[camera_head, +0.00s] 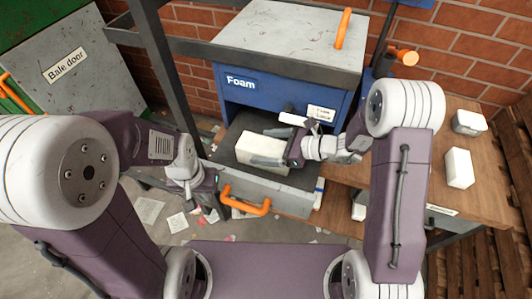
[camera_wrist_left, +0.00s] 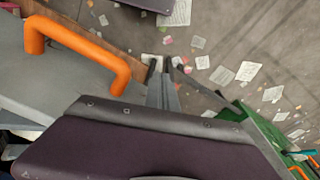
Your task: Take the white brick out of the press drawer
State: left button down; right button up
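The white brick (camera_head: 252,146) lies in the open drawer (camera_head: 262,185) of the blue press marked "Foam" (camera_head: 285,92). My right gripper (camera_head: 270,147) reaches in from the right. Its two fingers are spread apart, one toward the brick's near side and one toward its far side; contact is not clear. My left gripper (camera_head: 208,213) hangs to the left of the drawer's orange handle (camera_head: 246,202), apart from it. In the left wrist view its fingers (camera_wrist_left: 162,62) are close together and empty, above the floor. The handle also shows there (camera_wrist_left: 80,45).
A wooden table (camera_head: 480,175) at the right bears a white block (camera_head: 459,168) and a grey-white piece (camera_head: 469,123). Paper scraps litter the floor.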

jog(key=c, duration=1.5)
jog(key=shift+c, duration=0.2)
jog(key=shift+r, duration=0.15)
jog(key=shift+r+p, duration=0.35)
jog(key=shift+p, duration=0.05)
jog(key=s+d+p, duration=0.1)
jog(key=s+d, duration=0.2)
jog(key=d, duration=0.7)
jog(key=s+d+p, duration=0.2)
jog(key=s+d, duration=0.1)
jog(key=d, duration=0.7)
jog(key=s+d+p, duration=0.1)
jog(key=s+d, duration=0.3)
jog(key=d, duration=0.6)
jog(key=shift+d+f+p, duration=0.2)
jog(key=shift+d+p, duration=0.05)
jog(key=shift+p, duration=0.15)
